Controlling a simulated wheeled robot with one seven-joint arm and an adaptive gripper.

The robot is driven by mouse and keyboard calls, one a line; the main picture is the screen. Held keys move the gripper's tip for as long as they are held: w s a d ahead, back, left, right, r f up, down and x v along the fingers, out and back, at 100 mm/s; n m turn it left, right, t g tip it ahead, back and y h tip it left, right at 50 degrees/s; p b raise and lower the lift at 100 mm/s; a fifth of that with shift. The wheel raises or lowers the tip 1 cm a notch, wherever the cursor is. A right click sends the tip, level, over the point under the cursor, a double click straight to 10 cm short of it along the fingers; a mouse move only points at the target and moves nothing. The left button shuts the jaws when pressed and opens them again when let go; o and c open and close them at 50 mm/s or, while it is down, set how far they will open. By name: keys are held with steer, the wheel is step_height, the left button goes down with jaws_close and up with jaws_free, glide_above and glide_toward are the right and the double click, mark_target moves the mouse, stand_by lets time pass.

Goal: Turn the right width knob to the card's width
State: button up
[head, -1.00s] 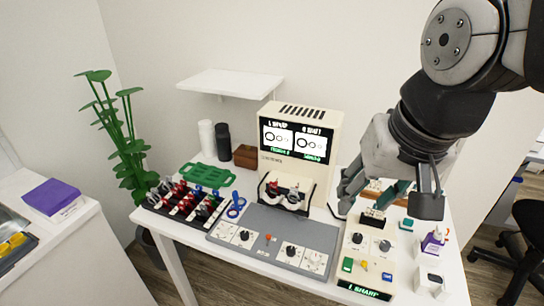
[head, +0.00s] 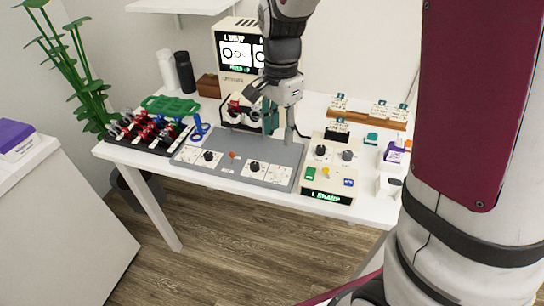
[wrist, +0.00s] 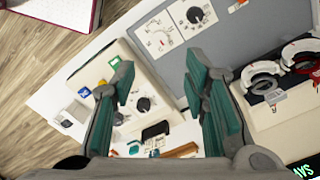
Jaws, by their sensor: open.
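The grey panel (head: 233,152) has a black left knob (head: 208,155) and a black right knob (head: 254,166) beside white dials. The right knob also shows in the wrist view (wrist: 194,15), at the top. The cream box (head: 312,175) to its right carries two more dark knobs, one (head: 320,150) left of the other (head: 347,155). Labels are too small to read, so which knob sets width is unclear. A small card (head: 340,122) stands in a black holder on the box. My gripper (head: 279,126) is open and empty, pointing down above the panel's back right edge.
The display machine (head: 234,80) stands behind the panel, with a trial frame (head: 238,112) at its front. A lens rack (head: 150,132) is at left. A wooden rack (head: 369,113) of cards and a purple-and-white box (head: 394,152) are at right.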

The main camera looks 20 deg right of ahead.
mark_target(279, 170)
step_height(279, 170, down, 13)
steer(key=shift+r+b, duration=0.1)
steer(key=shift+b, duration=0.7)
jaws_close()
